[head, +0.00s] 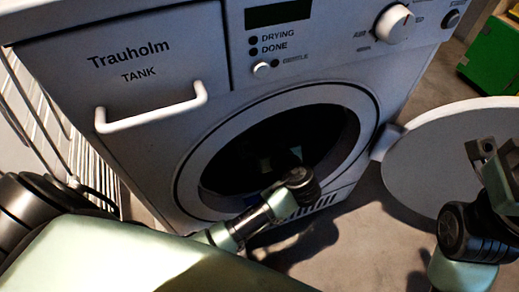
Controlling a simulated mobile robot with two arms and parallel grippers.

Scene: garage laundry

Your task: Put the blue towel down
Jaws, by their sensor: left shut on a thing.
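My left arm comes in from the left, and its wrist is in front of the round opening of the white dryer (135,150). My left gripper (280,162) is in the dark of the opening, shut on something. That is most likely the blue towel, but the towel does not show clearly. A dim bluish patch is low in the opening, and I cannot tell what it is. My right gripper (490,152) is at the right edge in front of the round door, and its jaws are unclear.
The dryer's round white door (432,160) stands open to the right. A handle (150,112) sticks out from its tank drawer. A white wire rack (50,125) is at the left. A green box (492,55) is at the far right. Bare grey floor (350,250) shows below.

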